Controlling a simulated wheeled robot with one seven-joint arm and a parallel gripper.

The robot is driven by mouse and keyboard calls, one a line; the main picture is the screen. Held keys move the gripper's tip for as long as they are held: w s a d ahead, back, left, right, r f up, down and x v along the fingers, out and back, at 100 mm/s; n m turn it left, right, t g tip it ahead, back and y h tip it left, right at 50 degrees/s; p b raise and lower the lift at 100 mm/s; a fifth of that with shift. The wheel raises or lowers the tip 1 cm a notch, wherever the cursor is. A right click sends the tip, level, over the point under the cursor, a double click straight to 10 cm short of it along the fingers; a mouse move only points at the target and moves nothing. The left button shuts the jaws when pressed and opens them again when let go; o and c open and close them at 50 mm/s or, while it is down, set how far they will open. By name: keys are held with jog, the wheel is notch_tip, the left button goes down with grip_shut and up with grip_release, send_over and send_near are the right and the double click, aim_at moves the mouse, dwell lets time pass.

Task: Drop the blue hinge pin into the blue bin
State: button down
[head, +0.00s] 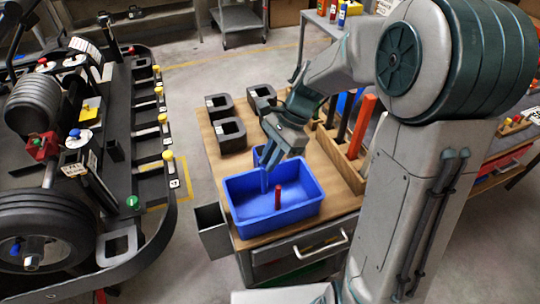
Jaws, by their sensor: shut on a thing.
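The blue bin (290,210) sits on the wooden top of a cart, open side up. My gripper (269,160) points down over the back left part of the bin. It is shut on the blue hinge pin (264,181), which hangs roughly upright below the fingers, in front of the bin's blue inside. Blue on blue makes the pin's outline hard to see, and I cannot tell whether its lower end touches the bin floor. A red pin (278,196) stands inside the bin, to the right of the blue pin.
Several black square blocks (231,135) stand on the cart behind the bin. A wooden rack (345,165) with upright coloured rods, including an orange one (362,125), is to the right. A grey drawer (300,252) is below. A kart (110,150) stands at the left.

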notch_tip(320, 180, down, 4)
jog(key=b, duration=0.2)
jog(key=shift+r+b, duration=0.1)
jog(key=shift+b, duration=0.25)
jog(key=c, duration=1.3)
grip_release()
jog(key=v, duration=1.4)
jog(key=shift+s+a, duration=0.1)
jog(key=shift+s, duration=0.05)
